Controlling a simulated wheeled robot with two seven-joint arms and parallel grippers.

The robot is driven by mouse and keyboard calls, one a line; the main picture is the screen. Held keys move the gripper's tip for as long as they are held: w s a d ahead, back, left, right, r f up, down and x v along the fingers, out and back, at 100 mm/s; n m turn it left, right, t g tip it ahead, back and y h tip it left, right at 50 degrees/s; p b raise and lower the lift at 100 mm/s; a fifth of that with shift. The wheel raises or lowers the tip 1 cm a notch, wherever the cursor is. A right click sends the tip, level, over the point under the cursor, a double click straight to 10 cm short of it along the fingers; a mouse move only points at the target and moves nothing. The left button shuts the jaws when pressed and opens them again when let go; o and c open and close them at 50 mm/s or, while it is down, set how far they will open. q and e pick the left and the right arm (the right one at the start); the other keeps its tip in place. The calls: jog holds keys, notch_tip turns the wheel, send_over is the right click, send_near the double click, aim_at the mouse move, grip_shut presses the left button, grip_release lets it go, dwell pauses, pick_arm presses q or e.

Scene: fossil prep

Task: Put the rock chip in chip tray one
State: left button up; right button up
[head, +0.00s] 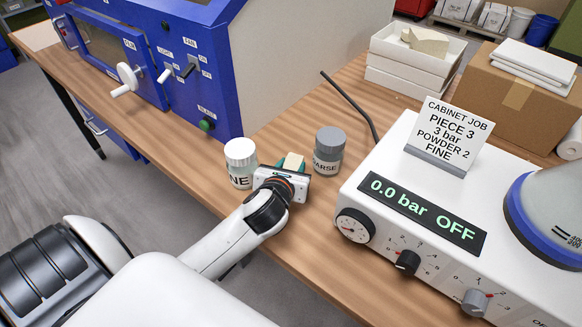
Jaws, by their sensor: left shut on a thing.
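My left gripper (283,172) reaches over the wooden bench between two jars. It is shut on a small pale beige piece (293,160), which looks like the rock chip. Only the top of the piece shows; the gripper body hides the rest, and I cannot tell if it touches the bench. No tray labelled as chip tray one can be read. White trays (390,80) are stacked at the back right, with a larger beige rock piece (424,41) in the top one. My right gripper is not in view.
A white-lidded jar (240,163) stands close left of the gripper, a grey-lidded jar (329,152) close right. A blue cabinet (190,60) is at the back left. A white control unit (400,215) reading "0.0 bar OFF" and a job card (449,135) fill the right. A dark hose (350,105) lies behind.

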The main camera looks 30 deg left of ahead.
pick_arm(q)
jog(key=o, duration=0.8)
jog(key=shift+c, duration=0.2)
jog(key=o, duration=0.3)
jog(key=shift+r, duration=0.1)
